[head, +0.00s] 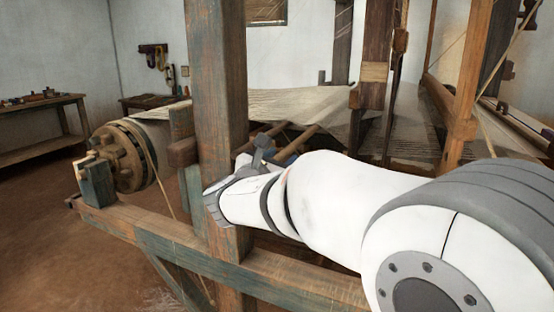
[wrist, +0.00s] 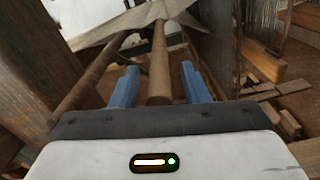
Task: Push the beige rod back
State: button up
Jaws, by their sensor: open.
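A beige rod (wrist: 159,50) runs lengthwise away from me in the middle of the wrist view, toward the pale cloth. My gripper (wrist: 159,72) is open, with one blue finger on each side of this rod. Gaps show between the rod and both fingers; I cannot tell whether anything touches lower down. A second, browner rod (wrist: 90,73) runs to the left, outside the fingers. In the head view, two rods show below the cloth, the nearer one (head: 298,143) just beyond my wrist. My fingers are mostly hidden there.
A thick wooden post (head: 218,90) stands close to my wrist. A horizontal beam (head: 180,238) crosses in front, and a roller (head: 127,155) sits at left. Pale cloth (head: 310,103) stretches above the rods. Wood pieces (wrist: 280,120) lie at right in the wrist view.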

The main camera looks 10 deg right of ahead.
jog(key=shift+w+d, duration=0.25)
jog(key=shift+w, duration=0.1)
grip_shut()
dwell(0.3)
